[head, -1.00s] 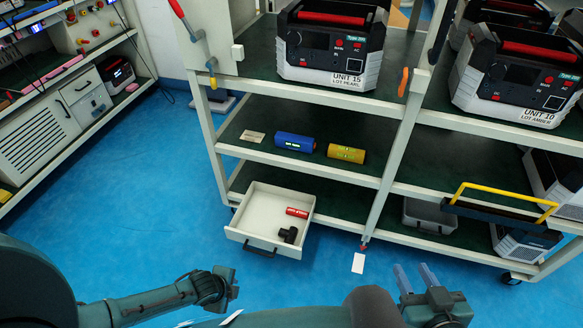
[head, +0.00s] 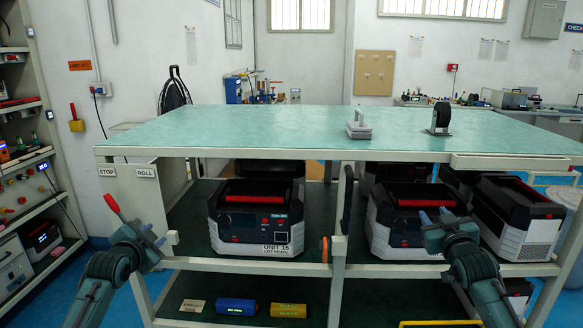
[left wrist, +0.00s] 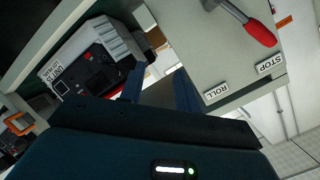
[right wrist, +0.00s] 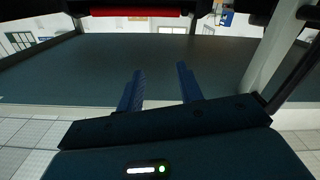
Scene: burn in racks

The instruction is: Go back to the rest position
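My left gripper (head: 152,240) is raised in front of the rack's left end. Its fingers stand apart with nothing between them, as the left wrist view (left wrist: 160,88) shows. My right gripper (head: 434,217) is raised in front of a unit on the rack's upper shelf. Its fingers are also apart and empty in the right wrist view (right wrist: 160,85). Both forearms point up and forward, one on each side of the head view. Neither gripper visibly touches anything.
The rack's pale green top (head: 260,130) spans the view. UNIT 15 (head: 256,216) and other units stand below it. A red-handled lever (head: 114,207) is by the left gripper. A blue cylinder (head: 236,306) and a yellow cylinder (head: 288,310) lie on the lower shelf.

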